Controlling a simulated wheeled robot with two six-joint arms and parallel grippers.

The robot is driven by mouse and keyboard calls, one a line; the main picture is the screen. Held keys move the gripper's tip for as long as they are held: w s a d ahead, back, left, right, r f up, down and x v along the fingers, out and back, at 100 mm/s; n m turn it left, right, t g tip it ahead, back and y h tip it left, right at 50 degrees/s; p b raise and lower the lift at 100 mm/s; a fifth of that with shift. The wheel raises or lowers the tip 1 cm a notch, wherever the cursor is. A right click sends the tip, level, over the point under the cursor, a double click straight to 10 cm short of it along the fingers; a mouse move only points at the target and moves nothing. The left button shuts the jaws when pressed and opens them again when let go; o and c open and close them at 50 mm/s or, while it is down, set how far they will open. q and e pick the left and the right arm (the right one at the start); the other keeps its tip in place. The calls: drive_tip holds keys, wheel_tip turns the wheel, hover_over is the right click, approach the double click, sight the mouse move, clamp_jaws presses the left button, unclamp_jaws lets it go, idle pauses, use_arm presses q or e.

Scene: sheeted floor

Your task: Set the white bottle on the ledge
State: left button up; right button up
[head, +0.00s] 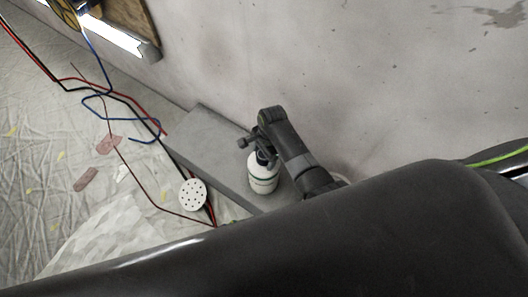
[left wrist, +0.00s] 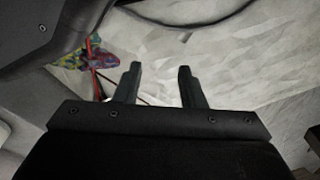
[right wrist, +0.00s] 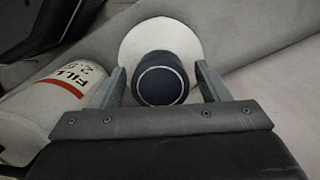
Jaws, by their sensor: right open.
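The white bottle (head: 263,180) with a dark blue cap appears upright on the grey ledge (head: 205,135) along the wall. My right gripper (head: 257,146) is at the bottle's top, its arm partly hiding it. In the right wrist view the bottle's white shoulder (right wrist: 185,37) and round blue cap (right wrist: 160,80) show from above. The open fingers stand on either side of the cap, with slight gaps visible. My left gripper (left wrist: 160,68) shows only in its wrist view, open and empty.
A white container (right wrist: 45,105) marked "FILL" lies close left of the right gripper. A white perforated disc (head: 193,194) and red, black and blue cables (head: 120,97) lie beside the ledge. A colourful cloth (left wrist: 98,55) shows in the left wrist view. The ledge's far end is bare.

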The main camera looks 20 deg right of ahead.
drive_tip(key=shift+r, duration=0.45)
drive_tip(key=r, duration=0.1)
drive_tip(key=r+p, duration=0.1)
drive_tip(key=r, duration=0.1)
drive_tip(key=r+p, duration=0.1)
drive_tip(key=r, duration=0.1)
drive_tip(key=shift+w+d, duration=0.1)
drive_tip(key=shift+d, duration=0.3)
use_arm(q)
drive_tip(key=s+a+f+p, duration=0.1)
drive_tip(key=s+f+p, duration=0.1)
drive_tip(key=s, duration=0.3)
drive_tip(key=shift+s+a+f, duration=0.15)
drive_tip(key=shift+a+f, duration=0.1)
drive_tip(key=shift+f, duration=0.1)
use_arm(e)
wheel_tip(320, 180, up, 6)
drive_tip(key=shift+w+d, duration=0.15)
drive_tip(key=shift+d, duration=0.3)
drive_tip(key=shift+r, duration=0.1)
